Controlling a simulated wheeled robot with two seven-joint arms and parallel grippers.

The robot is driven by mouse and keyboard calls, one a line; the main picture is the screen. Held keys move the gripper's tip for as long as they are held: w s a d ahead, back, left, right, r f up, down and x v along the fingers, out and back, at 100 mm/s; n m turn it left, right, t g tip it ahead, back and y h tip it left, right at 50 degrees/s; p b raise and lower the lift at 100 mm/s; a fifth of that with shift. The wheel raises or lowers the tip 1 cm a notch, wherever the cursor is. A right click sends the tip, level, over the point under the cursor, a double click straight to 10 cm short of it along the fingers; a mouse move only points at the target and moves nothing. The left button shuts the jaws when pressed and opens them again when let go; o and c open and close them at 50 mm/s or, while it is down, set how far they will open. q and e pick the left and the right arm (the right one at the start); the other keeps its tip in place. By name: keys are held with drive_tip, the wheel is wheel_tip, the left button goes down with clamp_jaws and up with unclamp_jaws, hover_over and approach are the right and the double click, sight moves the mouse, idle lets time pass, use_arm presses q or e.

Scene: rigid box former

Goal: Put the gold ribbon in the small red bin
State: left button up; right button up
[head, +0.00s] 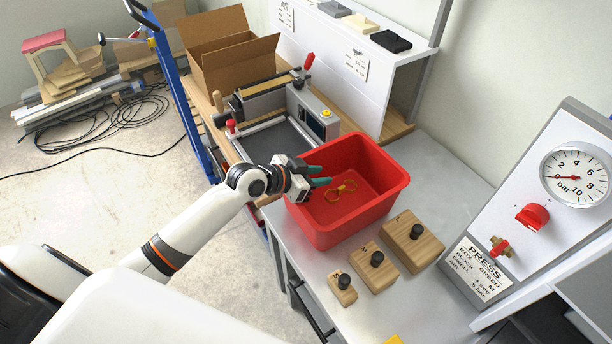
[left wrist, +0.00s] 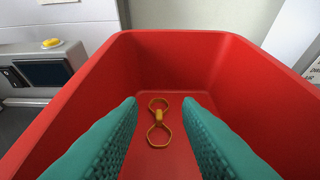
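The gold ribbon (head: 341,190), a thin bow with two loops and a knot, is inside the small red bin (head: 375,210). In the left wrist view the ribbon (left wrist: 158,118) shows against the bin's floor, beyond and between my fingertips; I cannot tell for sure whether it rests flat. The bin (left wrist: 225,65) fills most of that view. My left gripper (head: 320,176) reaches over the bin's left rim. Its teal fingers (left wrist: 160,105) are spread apart with nothing between them. My right gripper is not in view.
Wooden blocks with black knobs (head: 412,242) stand before the bin on the grey bench (head: 455,200). A press panel (head: 545,190) with gauge stands right. A box-forming machine (head: 285,115) and an open carton (head: 225,55) lie behind. A white shelf (head: 330,50) holds small items.

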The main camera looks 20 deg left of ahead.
use_arm(q)
drive_tip(key=shift+v, duration=2)
drive_tip(key=shift+w, duration=0.15)
